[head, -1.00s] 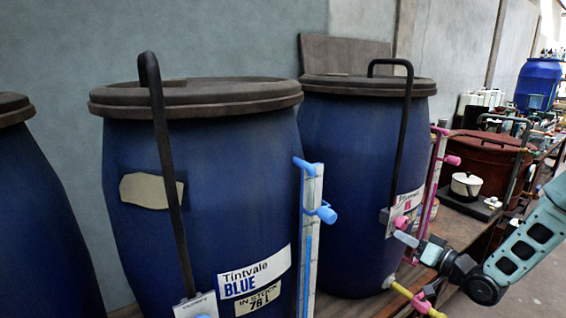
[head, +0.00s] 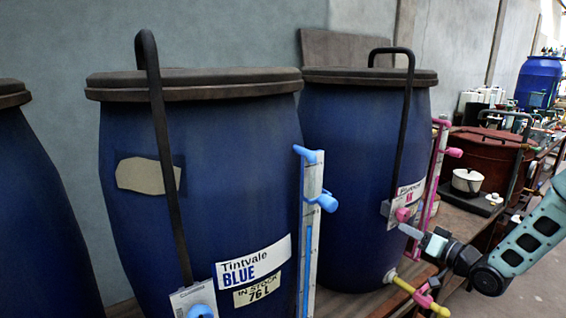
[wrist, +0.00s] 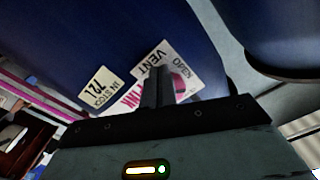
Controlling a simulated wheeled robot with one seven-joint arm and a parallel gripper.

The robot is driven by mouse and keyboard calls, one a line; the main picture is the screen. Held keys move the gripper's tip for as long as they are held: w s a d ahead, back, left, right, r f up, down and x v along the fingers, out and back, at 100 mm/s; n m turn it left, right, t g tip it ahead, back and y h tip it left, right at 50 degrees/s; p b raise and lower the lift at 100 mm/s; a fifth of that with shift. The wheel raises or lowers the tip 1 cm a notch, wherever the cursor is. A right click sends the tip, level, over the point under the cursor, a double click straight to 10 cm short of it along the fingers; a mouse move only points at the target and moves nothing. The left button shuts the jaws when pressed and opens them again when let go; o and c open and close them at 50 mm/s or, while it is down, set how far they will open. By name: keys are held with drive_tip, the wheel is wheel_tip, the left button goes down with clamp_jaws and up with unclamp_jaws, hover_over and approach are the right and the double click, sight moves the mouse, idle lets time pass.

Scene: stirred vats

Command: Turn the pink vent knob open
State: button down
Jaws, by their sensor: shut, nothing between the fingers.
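The pink vent knob (head: 403,214) is on a white plate on the front of the right blue vat (head: 345,190). In the wrist view the knob (wrist: 179,84) is partly hidden behind my fingers, on a tilted plate (wrist: 186,56) printed VENT and OPEN. My gripper (head: 405,229) is shut and empty, just below and in front of the knob in the head view. In the wrist view the shut fingers (wrist: 157,82) overlap the knob's left side. I cannot tell whether they touch it.
A pink-fitted sight tube (head: 434,180) stands right of the knob. A yellow pipe with a pink valve (head: 422,297) lies below my gripper. The left blue vat (head: 215,180) has a blue-fitted gauge. A white pot (head: 467,181) stands behind at right.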

drive_tip(key=shift+w+d+r, duration=0.1)
drive_tip(key=shift+w+d, duration=0.15)
drive_tip(key=shift+d, duration=0.05)
drive_tip(key=shift+b, duration=0.3)
drive_tip(key=f+v, duration=0.1)
drive_tip(key=v, duration=0.5)
idle(0.6)
drive_tip(key=shift+s+f, duration=0.1)
drive_tip(key=shift+s, duration=0.05)
drive_tip(key=w+a+r, duration=0.1)
drive_tip(key=w+a, duration=0.3)
drive_tip(key=a, duration=0.1)
drive_tip(key=shift+b, duration=0.45)
idle(0.6)
